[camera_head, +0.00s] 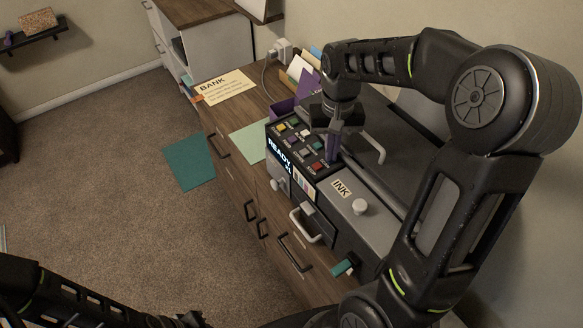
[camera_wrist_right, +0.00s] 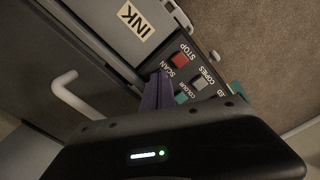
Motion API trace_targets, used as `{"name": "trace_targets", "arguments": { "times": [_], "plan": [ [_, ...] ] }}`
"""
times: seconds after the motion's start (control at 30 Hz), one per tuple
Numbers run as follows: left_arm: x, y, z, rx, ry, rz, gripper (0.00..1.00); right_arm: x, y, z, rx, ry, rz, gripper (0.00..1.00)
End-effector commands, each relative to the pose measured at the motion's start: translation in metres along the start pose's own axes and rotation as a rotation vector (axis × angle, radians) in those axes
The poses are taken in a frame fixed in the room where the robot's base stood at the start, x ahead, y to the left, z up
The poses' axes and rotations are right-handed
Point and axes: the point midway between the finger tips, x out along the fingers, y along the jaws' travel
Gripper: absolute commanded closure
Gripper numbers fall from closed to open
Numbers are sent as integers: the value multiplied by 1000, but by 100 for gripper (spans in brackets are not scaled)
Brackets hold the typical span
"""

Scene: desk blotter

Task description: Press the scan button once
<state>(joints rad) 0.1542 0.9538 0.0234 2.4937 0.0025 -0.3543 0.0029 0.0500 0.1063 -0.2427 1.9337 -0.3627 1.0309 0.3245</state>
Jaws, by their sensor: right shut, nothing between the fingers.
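The printer's dark control panel (camera_head: 296,148) carries several coloured buttons and a lit READY display. In the right wrist view, the SCAN label (camera_wrist_right: 168,73) shows beside my right fingertips. The scan button itself is hidden behind them. My right gripper (camera_head: 333,152) is shut and empty, pointing down at the panel's right edge; its purple fingers also show in the wrist view (camera_wrist_right: 157,92). I cannot tell whether the tips touch the button. The red STOP button (camera_wrist_right: 180,60) and teal COLOUR button (camera_wrist_right: 181,98) lie beside the tips. My left arm shows at lower left; its gripper is unclear.
A white handle (camera_head: 374,147) stands right of my gripper. A purple folder (camera_head: 308,84) is behind. A BANK sheet (camera_head: 221,87) lies on the desk.

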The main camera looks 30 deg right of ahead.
Motion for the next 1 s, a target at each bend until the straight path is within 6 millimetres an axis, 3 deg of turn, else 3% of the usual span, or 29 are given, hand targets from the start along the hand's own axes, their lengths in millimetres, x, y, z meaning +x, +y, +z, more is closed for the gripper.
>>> {"name": "trace_targets", "arguments": {
  "times": [0.47, 1.0],
  "plan": [
    [-2, 1, 0, 0, 0, 0, 100, -2, 0, 0, 0, -1, 0, 100],
    [-45, 17, 0, 0, 0, 0, 100, -59, 0, 0, 0, 1, 0, 100]
  ]
}}
